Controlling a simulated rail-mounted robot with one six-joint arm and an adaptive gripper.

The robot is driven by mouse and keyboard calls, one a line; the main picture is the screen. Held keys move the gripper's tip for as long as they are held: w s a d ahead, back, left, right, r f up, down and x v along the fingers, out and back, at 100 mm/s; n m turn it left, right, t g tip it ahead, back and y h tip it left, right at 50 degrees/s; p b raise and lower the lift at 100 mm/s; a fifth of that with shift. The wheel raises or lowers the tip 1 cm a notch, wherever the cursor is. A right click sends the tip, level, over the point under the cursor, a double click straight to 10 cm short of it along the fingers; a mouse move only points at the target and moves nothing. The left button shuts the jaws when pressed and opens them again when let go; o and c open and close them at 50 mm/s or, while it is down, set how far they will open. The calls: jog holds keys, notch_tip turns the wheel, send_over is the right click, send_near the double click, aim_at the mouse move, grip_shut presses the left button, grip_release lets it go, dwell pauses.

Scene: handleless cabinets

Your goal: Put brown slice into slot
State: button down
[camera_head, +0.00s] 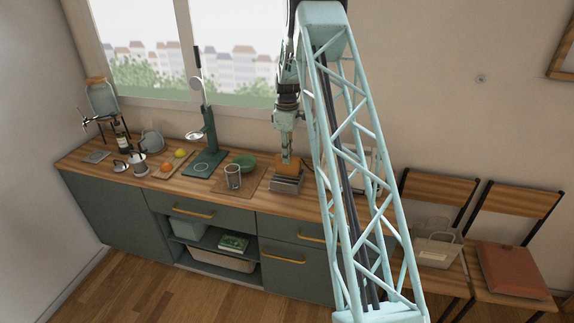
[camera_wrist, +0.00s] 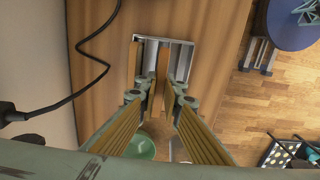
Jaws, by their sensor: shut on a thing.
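The silver toaster (camera_head: 285,186) stands on the wooden counter, and its metal top (camera_wrist: 182,58) shows in the wrist view. My gripper (camera_wrist: 164,90) points down over it, and in the head view my gripper (camera_head: 286,150) is directly above it. It is shut on a brown slice (camera_wrist: 161,66), seen nearly edge-on and upright over the toaster top. How deep its lower edge sits in a slot is hidden. Another brown slice (camera_wrist: 134,62) stands upright at the toaster's left side in the wrist view, apart from the held one.
A green bowl (camera_head: 244,163) and a clear glass (camera_head: 233,177) stand left of the toaster. A green stand (camera_head: 209,145) and a board with fruit (camera_head: 170,163) are farther left. A black cord (camera_wrist: 90,80) lies on the counter. My lattice column blocks the counter's right part.

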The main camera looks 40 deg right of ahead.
aim_at(287, 175)
jog(key=shift+f, duration=1.85)
jog(key=shift+f, duration=0.15)
jog(key=c, duration=3.1)
grip_release()
jog(key=shift+o, duration=0.2)
jog(key=shift+r, duration=6.15)
